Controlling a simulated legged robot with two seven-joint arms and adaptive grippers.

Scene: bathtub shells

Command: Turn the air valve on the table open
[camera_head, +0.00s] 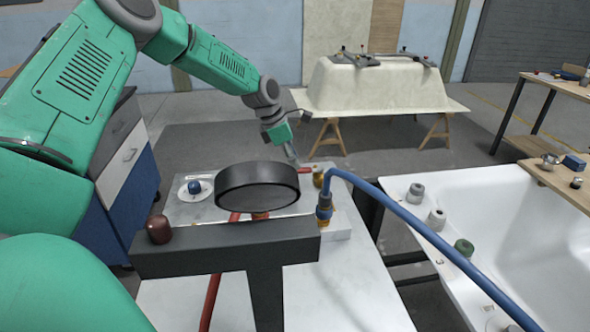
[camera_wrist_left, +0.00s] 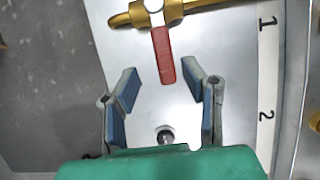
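The air valve shows in the left wrist view as a brass body (camera_wrist_left: 185,9) with a red lever (camera_wrist_left: 163,55) that lies across the brass pipe line. In the head view the brass valve (camera_head: 318,176) and its red lever (camera_head: 304,170) sit on the pale table (camera_head: 345,290), towards its far end. My left gripper (camera_wrist_left: 161,84) is open and empty. Its two fingertips are on either side of the lever's free end, with gaps on both sides. In the head view the left gripper (camera_head: 292,152) is just behind the lever. My right gripper is not in view.
A blue hose (camera_head: 420,228) arches from a brass fitting (camera_head: 324,207) over the white tub (camera_head: 530,225). A dark T-shaped stand (camera_head: 225,248) and a black disc (camera_head: 257,188) stand in front of the valve. A blue knob (camera_head: 194,187) sits left. Numbers 1 and 2 mark a white strip (camera_wrist_left: 268,65).

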